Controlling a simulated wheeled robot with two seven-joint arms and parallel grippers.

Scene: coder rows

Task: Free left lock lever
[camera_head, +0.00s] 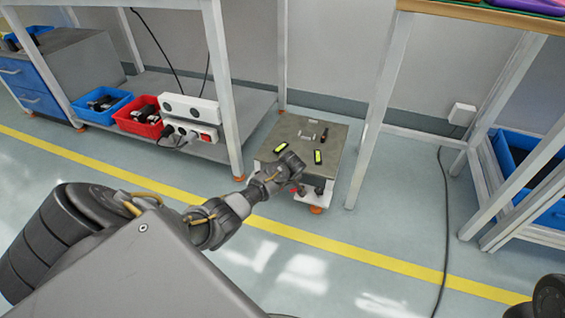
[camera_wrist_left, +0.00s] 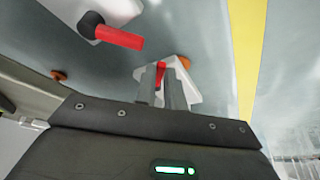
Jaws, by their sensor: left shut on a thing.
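A low grey module (camera_head: 327,140) with a flat top stands on the floor, and red shows on its front side. In the left wrist view, one red lever (camera_wrist_left: 160,75) lies between the fingers of my left gripper (camera_wrist_left: 172,92), which is shut on it. The lever sits by a white plate (camera_wrist_left: 196,88), and its lower part is hidden by the fingers. A second red lever (camera_wrist_left: 120,37) with a black pivot is apart from the gripper, at upper left. In the head view my left gripper (camera_head: 297,187) is at the module's front.
Two black-and-yellow items (camera_head: 317,156) lie on the module's top. Table legs (camera_head: 378,120) stand close to its right, and a shelf with a red bin (camera_head: 137,115) and a blue bin (camera_head: 101,105) is at left. A black cable (camera_head: 445,220) runs over the floor.

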